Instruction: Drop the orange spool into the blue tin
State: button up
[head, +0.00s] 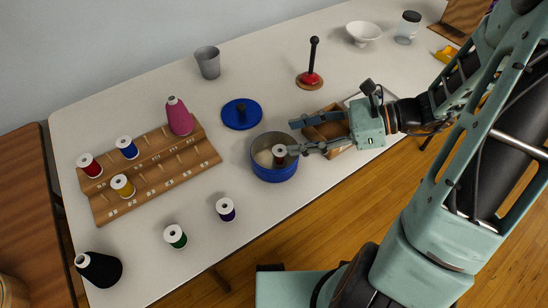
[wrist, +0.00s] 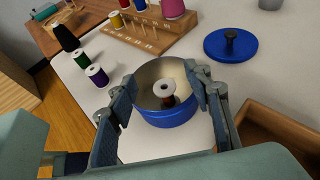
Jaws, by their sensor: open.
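The blue tin (head: 274,175) stands open on the white table, and it also shows in the wrist view (wrist: 166,119). A spool (wrist: 166,101) with white ends and brownish-orange thread is upright within the tin's opening; its white top also shows in the head view (head: 279,150). I cannot tell whether it rests on the tin's bottom. My gripper (head: 292,137) is open above the tin, with its fingers (wrist: 161,75) apart on either side of the spool and not touching it.
The tin's blue lid (head: 241,114) lies behind it. A wooden rack (head: 160,178) with several spools and a pink cone (head: 179,116) stands left. Purple (head: 226,209) and green (head: 175,236) spools stand in front. A wooden box (head: 326,131) is beneath my gripper.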

jog(key=v, duration=0.9)
jog(key=shift+d, duration=0.25)
